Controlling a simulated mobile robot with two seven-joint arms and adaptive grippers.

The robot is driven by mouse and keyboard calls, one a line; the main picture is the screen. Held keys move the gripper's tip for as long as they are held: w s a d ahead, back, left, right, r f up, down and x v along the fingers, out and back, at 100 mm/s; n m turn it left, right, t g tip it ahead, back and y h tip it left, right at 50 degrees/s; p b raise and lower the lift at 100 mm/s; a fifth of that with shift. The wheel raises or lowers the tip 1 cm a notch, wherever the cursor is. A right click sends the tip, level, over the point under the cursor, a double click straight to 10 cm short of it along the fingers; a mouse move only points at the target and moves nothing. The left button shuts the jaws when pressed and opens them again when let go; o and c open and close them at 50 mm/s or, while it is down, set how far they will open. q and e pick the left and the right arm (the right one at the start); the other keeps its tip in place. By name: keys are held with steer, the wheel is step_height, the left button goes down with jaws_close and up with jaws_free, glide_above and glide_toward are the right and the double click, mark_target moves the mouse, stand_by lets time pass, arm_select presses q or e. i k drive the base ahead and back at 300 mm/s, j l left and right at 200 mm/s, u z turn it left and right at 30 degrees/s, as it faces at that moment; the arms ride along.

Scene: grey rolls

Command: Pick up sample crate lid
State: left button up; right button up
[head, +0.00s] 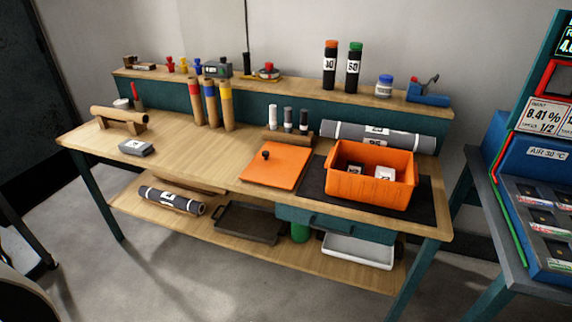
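The sample crate lid (285,170) is a flat orange panel with a small black knob (265,155) near its left side. It lies on the wooden workbench (190,165), left of the orange sample crate (365,190). The crate is open at the top, stands on a dark mat (421,207) and holds small white-labelled items (385,173). Neither of my grippers shows in the head view.
A grey roll (350,132) lies behind the crate. Short upright rolls (288,120) stand behind the lid, and taller coloured-band tubes (211,102) further left. A grey block (136,148) lies left. The bench top between block and lid is clear.

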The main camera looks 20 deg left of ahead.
mark_target(276, 164)
steer(key=i+j+z, duration=0.15)
steer(key=j+z, duration=0.2)
steer(key=j, duration=0.55)
steer(key=j+z, duration=0.4)
steer(key=j, duration=0.5)
